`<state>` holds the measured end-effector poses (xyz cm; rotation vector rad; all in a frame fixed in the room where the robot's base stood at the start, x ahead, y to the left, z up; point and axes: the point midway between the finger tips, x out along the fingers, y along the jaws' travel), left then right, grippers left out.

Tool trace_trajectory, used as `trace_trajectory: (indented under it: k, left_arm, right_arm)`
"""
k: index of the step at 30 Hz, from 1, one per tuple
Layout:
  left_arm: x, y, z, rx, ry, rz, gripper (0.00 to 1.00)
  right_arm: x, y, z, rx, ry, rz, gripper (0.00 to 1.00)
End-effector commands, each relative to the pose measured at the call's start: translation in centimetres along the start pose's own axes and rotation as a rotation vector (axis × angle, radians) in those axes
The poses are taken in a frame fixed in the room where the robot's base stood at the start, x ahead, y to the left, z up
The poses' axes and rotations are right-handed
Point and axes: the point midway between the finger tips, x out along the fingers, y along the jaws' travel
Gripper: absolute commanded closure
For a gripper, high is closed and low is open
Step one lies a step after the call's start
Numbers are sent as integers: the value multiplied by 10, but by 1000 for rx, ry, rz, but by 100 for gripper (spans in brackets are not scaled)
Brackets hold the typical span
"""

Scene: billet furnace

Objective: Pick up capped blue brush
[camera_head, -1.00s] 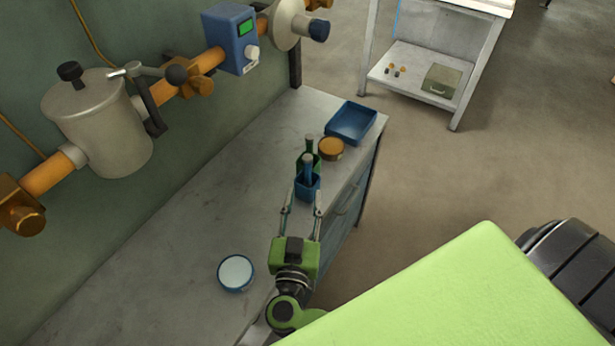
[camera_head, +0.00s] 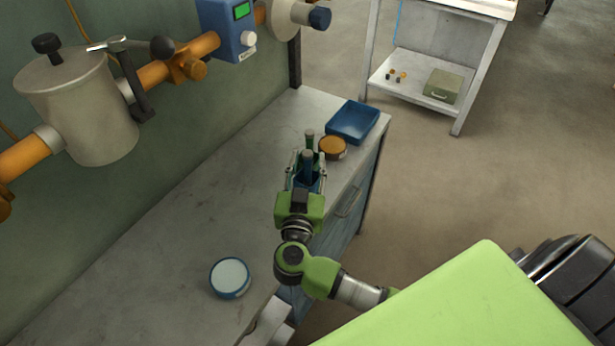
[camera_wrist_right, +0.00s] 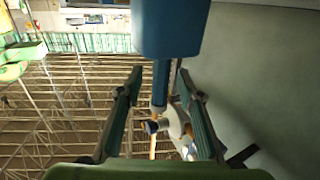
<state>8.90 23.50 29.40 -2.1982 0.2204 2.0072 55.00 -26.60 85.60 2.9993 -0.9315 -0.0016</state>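A blue brush (camera_head: 307,160) stands upright in a blue square cup (camera_head: 313,186) on the grey bench, near its right edge. A green-handled item (camera_head: 309,139) stands just behind it. My right gripper (camera_head: 307,163) is open, with one finger on each side of the blue brush. In the right wrist view, a thick blue part, apparently the brush's cap (camera_wrist_right: 172,28), fills the top middle. A thinner blue stem (camera_wrist_right: 160,82) runs down from it between the open fingers (camera_wrist_right: 163,92), with gaps on both sides. My gripper partly hides the cup. My left gripper is not in view.
An orange-topped round tin (camera_head: 332,147) and a blue tray (camera_head: 353,122) are behind the cup. A white-topped round tin (camera_head: 230,277) stands at the front of the bench. Pipes with a grey canister (camera_head: 82,110) run along the left wall. The bench's middle is clear.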

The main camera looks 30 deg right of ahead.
Motion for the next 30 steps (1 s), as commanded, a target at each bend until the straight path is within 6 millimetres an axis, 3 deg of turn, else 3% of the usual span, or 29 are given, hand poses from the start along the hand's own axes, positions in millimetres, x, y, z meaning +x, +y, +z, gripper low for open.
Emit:
trace_trajectory:
  k: [5, 9, 20, 30]
  left_arm:
    - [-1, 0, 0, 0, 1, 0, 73]
    - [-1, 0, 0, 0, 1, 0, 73]
    - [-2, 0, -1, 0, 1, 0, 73]
    - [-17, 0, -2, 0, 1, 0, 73]
  right_arm:
    - [0, 0, -1, 1, 0, 0, 68]
    - [0, 0, -1, 1, 0, 0, 100]
    - [0, 0, -4, 2, 0, 0, 100]
    - [0, 0, -66, 6, 1, 1, 100]
